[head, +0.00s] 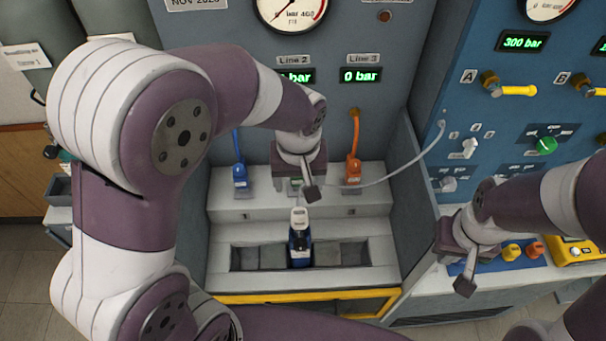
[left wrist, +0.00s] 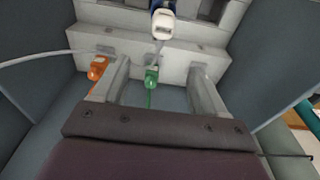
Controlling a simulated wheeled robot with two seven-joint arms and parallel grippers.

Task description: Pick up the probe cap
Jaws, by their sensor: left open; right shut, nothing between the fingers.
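I cannot tell for certain which part is the probe cap. A blue device with a white top (head: 300,240) stands upright in the middle compartment of the recessed grey tray. It also shows at the top of the left wrist view (left wrist: 163,22). My left gripper (head: 308,188) is open and empty, above and behind the device, in front of the back ledge. In the left wrist view a green connector (left wrist: 151,78) shows between the spread fingers, apart from both. My right gripper (head: 464,286) is shut and empty at the right, by the blue mat.
A blue connector (head: 240,177) and an orange connector (head: 352,171) stand on the ledge. A pale hose (head: 415,158) runs to the right wall. Yellow (head: 511,251) and orange (head: 535,249) knob-like pieces lie at right. The outer tray compartments look empty.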

